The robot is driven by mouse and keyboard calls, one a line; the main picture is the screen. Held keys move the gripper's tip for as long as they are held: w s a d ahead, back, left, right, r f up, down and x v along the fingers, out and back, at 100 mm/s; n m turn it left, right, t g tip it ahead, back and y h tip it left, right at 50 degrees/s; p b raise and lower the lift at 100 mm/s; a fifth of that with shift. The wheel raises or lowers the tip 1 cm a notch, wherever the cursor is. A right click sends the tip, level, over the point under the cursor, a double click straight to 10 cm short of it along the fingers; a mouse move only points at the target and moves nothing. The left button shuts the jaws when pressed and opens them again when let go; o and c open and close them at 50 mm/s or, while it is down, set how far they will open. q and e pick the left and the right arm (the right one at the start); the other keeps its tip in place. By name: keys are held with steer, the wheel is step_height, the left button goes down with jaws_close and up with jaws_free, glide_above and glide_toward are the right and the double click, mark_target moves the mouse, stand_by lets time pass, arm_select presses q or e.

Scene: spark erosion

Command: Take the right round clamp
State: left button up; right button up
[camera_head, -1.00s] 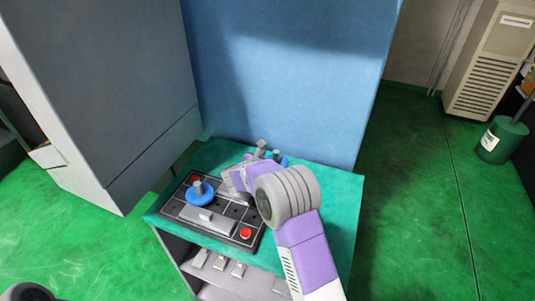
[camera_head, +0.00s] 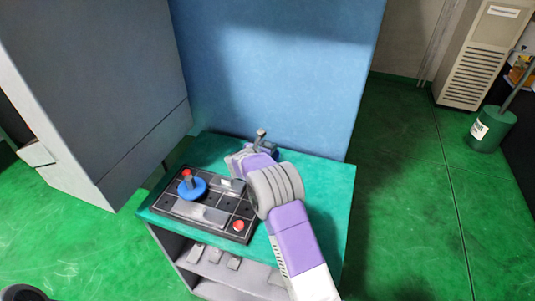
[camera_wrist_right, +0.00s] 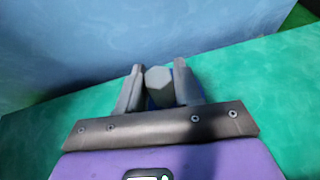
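The right round clamp shows in the head view as a grey post (camera_head: 261,134) at the back of the teal top. In the right wrist view its hexagonal post (camera_wrist_right: 159,82) stands between the two fingers of my right gripper (camera_wrist_right: 158,92). The fingers sit close on both sides of the post and look shut on it. Slivers of blue show beside the post; most of its disc is hidden. My right gripper is mostly hidden by its own wrist in the head view. The other round clamp, a blue disc with a grey post (camera_head: 192,189), stands on the dark plate. My left gripper is not in view.
The dark gridded plate (camera_head: 174,207) carries red buttons (camera_head: 238,226) and grey blocks. It lies left on the teal tabletop (camera_head: 325,183). A blue wall (camera_head: 285,70) rises close behind the table. A grey cabinet (camera_head: 95,100) stands left. The tabletop's right side is clear.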

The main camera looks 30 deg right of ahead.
steer(key=shift+r, duration=0.1)
jaws_close()
